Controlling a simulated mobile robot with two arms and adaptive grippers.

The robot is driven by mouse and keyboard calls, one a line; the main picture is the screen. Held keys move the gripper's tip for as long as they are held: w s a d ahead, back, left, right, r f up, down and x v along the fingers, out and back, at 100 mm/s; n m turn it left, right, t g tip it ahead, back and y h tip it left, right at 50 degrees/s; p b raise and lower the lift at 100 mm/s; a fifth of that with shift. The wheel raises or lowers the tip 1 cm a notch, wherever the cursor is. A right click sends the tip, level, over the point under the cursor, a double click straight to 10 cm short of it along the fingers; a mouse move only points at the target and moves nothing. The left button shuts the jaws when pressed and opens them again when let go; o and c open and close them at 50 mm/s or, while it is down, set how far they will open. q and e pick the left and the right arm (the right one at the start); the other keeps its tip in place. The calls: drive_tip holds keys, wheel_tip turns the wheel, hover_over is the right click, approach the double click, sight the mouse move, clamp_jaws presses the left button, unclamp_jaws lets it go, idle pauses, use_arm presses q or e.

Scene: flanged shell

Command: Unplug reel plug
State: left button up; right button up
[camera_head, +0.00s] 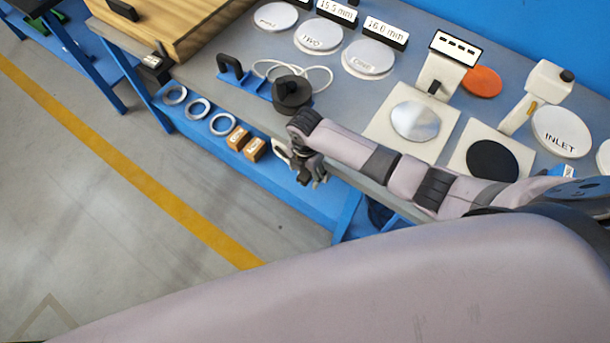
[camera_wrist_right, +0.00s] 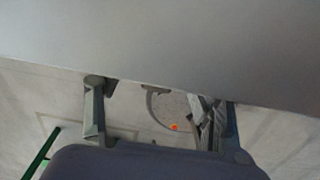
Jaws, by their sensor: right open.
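A dark round reel-like body (camera_head: 291,93) with a knob on top sits near the bench's front edge in the head view. A white cable (camera_head: 318,73) loops behind it. A blue base (camera_head: 250,82) with a black arched handle (camera_head: 231,66) is left of it. I cannot make out which part is the plug. My right gripper (camera_head: 311,176) hangs just off the bench's front edge, below and right of the reel body, apart from it. In the right wrist view its fingers (camera_wrist_right: 160,115) are spread, with nothing held between them. My left gripper is not in view.
The grey bench (camera_head: 345,105) carries labelled white discs (camera_head: 370,57) and pale plates with round pads (camera_head: 415,120). A blue lower shelf (camera_head: 275,172) holds metal rings (camera_head: 198,108) and small brown boxes (camera_head: 254,149). A wooden board (camera_head: 190,25) lies at upper left.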

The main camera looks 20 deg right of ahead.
sight(305, 174)
drive_tip(key=shift+p, duration=0.45)
idle(0.9)
drive_tip(key=shift+c, duration=0.4)
clamp_jaws()
idle(0.4)
drive_tip(key=shift+r, duration=0.2)
drive_tip(key=shift+r+p, duration=2.85)
drive_tip(key=shift+p, duration=0.3)
